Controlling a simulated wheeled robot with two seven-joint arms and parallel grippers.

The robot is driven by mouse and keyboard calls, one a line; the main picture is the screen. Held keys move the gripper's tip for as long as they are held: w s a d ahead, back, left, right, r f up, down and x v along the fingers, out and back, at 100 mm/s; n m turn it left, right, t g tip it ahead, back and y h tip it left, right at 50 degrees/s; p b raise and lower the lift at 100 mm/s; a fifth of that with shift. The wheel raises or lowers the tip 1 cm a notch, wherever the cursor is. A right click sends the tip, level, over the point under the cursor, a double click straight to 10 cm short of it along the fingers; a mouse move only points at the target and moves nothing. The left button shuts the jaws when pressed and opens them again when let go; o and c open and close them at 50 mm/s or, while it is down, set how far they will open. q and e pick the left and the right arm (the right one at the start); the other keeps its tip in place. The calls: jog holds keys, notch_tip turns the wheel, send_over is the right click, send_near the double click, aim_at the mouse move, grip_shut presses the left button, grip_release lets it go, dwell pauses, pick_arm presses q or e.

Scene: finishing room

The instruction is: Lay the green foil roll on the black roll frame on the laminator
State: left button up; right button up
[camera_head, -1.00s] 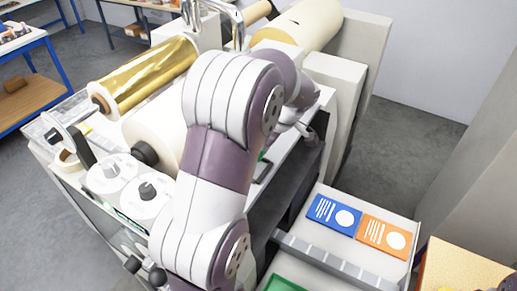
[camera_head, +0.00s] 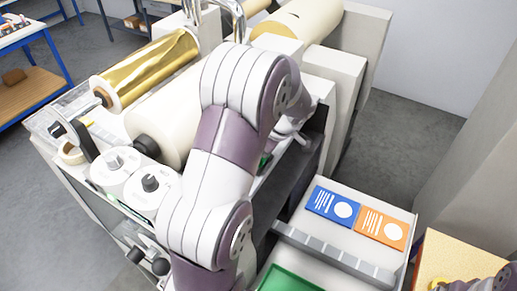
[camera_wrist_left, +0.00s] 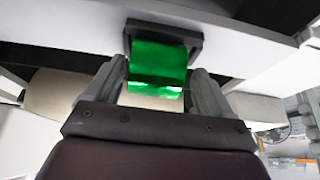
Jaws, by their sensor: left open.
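The green foil roll (camera_wrist_left: 158,66) shows in the left wrist view, between the fingers of my left gripper (camera_wrist_left: 159,70). The gripper is open, with one finger on each side of the roll. The roll's upper end overlaps the black roll frame (camera_wrist_left: 166,24), a dark bracket against a white part of the laminator. I cannot tell if the roll rests in the frame or if a finger touches it. In the head view my left arm hides most of this spot; only a green sliver (camera_head: 264,161) shows beside the arm.
The laminator carries a gold roll (camera_head: 148,70), a cream roll (camera_head: 175,110) and white knobbed discs (camera_head: 150,186). To the right lies a tray with a blue card (camera_head: 333,207) and an orange card (camera_head: 381,227). A green sheet (camera_head: 290,279) lies at the bottom. Bare floor shows behind.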

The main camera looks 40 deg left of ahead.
pick_arm(q)
jog(key=shift+r, duration=0.2)
jog(key=v, duration=0.1)
jog(key=b+v, duration=0.1)
jog(key=v, duration=0.1)
jog(key=b+v, duration=0.1)
jog(key=v, duration=0.1)
jog(key=shift+w, duration=0.25)
jog(key=b+v, duration=0.2)
jog(key=v, duration=0.5)
jog(key=w+a+r+m+t+y, duration=0.25)
jog(key=w+a+t+y, duration=0.2)
jog(key=w+t, duration=0.25)
jog(key=w+d+f+m+t+h, duration=0.2)
jog(key=d+f+m+t+h, duration=0.25)
jog(key=d+m+h, duration=0.4)
jog(key=s+d+f+m+g+h, duration=0.2)
jog(key=s+d+f+m+g, duration=0.45)
jog(key=s+d+f, duration=0.4)
jog(key=s+a+f+m+g, duration=0.1)
jog(key=s+f, duration=0.1)
jog(key=s, duration=0.3)
jog(key=s+a+f+m+g, duration=0.1)
jog(key=s+a+f+g, duration=0.1)
jog(key=s, duration=0.4)
jog(key=shift+s+a+y, duration=0.15)
jog(key=shift+a+y, duration=0.1)
jog(key=shift+y, duration=0.15)
